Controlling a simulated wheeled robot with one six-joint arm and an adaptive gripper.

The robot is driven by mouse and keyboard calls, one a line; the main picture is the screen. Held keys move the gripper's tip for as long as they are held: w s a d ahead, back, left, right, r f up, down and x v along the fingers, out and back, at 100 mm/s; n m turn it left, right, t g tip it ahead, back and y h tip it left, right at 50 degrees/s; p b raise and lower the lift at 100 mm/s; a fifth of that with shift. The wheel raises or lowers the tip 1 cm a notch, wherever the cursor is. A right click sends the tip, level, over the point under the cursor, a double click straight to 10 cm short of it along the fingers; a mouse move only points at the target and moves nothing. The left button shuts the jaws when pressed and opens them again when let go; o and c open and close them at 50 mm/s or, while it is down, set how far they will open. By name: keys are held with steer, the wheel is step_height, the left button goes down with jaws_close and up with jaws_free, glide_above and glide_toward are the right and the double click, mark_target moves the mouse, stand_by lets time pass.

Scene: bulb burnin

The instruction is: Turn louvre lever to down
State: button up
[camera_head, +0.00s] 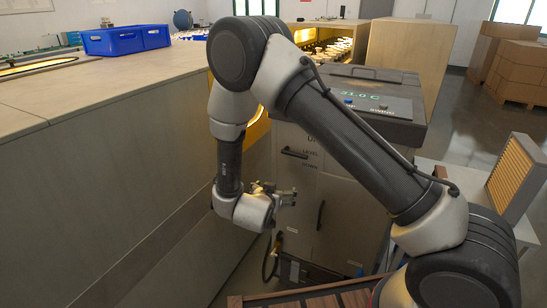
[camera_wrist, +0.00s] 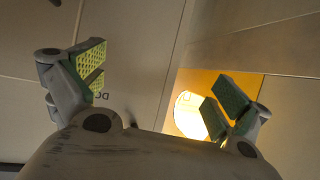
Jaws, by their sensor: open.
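A dark lever (camera_head: 295,153), which looks like the louvre lever, sits on the upper front of the grey cabinet (camera_head: 345,190). It lies nearly level, with small lettering beside it that is too small to read surely. My gripper (camera_head: 286,195) is in front of the cabinet, below the lever and apart from it. In the wrist view my gripper (camera_wrist: 158,85) has its two green-padded fingers wide apart with nothing between them. Part of some lettering shows on the panel beside the left finger there. The lever cannot be made out in the wrist view.
A dark upright handle (camera_head: 320,215) is on the cabinet door, right of my gripper. A lit opening (camera_wrist: 190,112) shows behind the right finger. Cardboard boxes (camera_head: 510,65) stand far right.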

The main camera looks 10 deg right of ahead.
mark_target(293, 155)
steer(key=d+r+m+t+h, duration=0.25)
steer(key=r+h, duration=0.25)
steer(key=r, duration=0.6)
steer(key=shift+n+t, duration=0.25)
steer(key=x, duration=0.7)
steer(key=shift+d+f, duration=0.15)
steer(key=shift+d, duration=0.4)
steer(key=c, duration=1.4)
steer(key=m, duration=0.2)
steer(key=f+m, duration=0.1)
steer(key=m, duration=0.1)
steer(key=shift+a+f+m, duration=0.1)
steer(key=shift+f+m, duration=0.1)
steer(key=shift+m, duration=0.1)
steer(key=shift+w+a+f+m, duration=0.15)
steer(key=shift+f+m, duration=0.1)
steer(key=shift+m, duration=0.6)
steer(key=shift+w+a+f+m, duration=0.1)
steer(key=shift+f+m, duration=0.1)
steer(key=shift+m, duration=0.65)
